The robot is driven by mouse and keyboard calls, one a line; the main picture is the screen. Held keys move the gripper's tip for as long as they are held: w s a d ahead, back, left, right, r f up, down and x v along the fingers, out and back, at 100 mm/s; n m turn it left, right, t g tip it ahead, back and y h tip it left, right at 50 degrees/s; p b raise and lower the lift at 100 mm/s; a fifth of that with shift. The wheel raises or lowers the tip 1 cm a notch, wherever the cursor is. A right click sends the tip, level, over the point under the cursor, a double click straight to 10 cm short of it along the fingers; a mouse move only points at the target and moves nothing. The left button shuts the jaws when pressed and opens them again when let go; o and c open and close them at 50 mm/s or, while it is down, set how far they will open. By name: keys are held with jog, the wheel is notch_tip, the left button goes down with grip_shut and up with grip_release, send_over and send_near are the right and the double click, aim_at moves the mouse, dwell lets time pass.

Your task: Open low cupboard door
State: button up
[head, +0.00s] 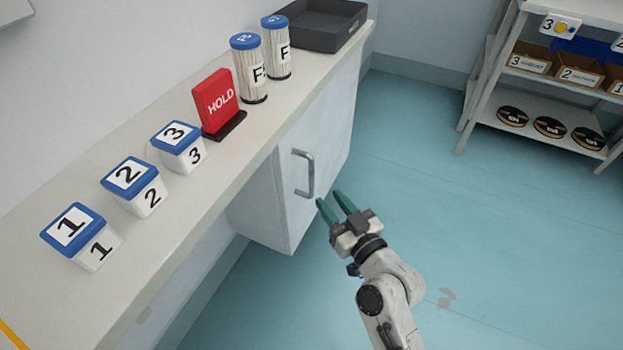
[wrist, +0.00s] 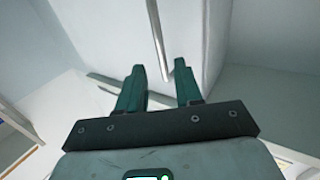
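The low cupboard door (head: 328,122) is a pale panel under the counter, and it looks shut. Its grey bar handle (head: 309,175) stands upright near the door's near edge. My gripper (head: 334,200) is just to the right of and below the handle, with two green fingers pointing towards the door. In the wrist view, my gripper (wrist: 162,72) has its fingers apart with nothing between them. The handle (wrist: 158,40) shows there just beyond the fingertips, roughly in line with the gap. I cannot tell whether a finger touches it.
The counter (head: 215,195) holds numbered blue-topped blocks (head: 135,187), a red HOLD sign (head: 216,100), two F-marked filters (head: 249,70) and a dark tray (head: 322,27). A shelf rack (head: 540,75) stands at the right. The blue floor (head: 420,150) between is clear.

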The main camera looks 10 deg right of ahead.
aim_at(313, 180)
jog(key=p+x, duration=0.1)
jog(key=x, duration=0.8)
jog(key=shift+a, duration=0.1)
grip_shut()
dwell(0.4)
